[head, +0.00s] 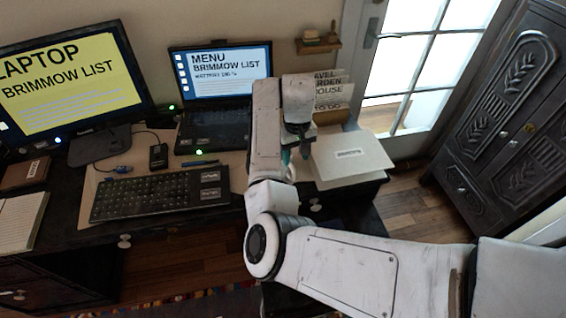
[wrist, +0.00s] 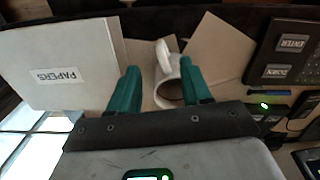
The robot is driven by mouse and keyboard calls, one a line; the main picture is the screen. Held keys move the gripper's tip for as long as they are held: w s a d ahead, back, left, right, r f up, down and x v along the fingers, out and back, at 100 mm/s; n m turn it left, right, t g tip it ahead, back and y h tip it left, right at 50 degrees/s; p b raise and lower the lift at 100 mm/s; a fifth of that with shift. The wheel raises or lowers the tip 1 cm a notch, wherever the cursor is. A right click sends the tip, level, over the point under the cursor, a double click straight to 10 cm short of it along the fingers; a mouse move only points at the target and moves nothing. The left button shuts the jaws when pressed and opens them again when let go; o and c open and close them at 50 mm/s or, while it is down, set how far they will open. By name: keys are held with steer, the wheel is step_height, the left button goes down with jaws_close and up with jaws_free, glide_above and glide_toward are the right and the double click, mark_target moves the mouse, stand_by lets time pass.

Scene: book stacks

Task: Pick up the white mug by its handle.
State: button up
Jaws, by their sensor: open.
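The white mug (wrist: 160,72) stands in the wrist view between and just beyond my two green fingers. Its dark opening faces the camera, and its curved handle appears on the far side, near the top of the picture. My gripper (wrist: 160,70) is open, with one finger on each side of the mug in the picture; I cannot tell whether either touches it.
A white box labelled PAPERS (wrist: 62,75) lies close to the left finger; it also shows in the head view (head: 350,158). A laptop (head: 215,100), keyboard (head: 150,196) and monitor (head: 70,85) occupy the desk's left. A sign (head: 330,92) stands behind my gripper.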

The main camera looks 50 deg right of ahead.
mark_target(293, 169)
steer(key=f, duration=0.5)
steer(key=f+p, duration=0.1)
steer(key=f, duration=0.3)
steer(key=shift+w+f, duration=0.2)
steer(key=shift+f, duration=0.15)
jaws_close()
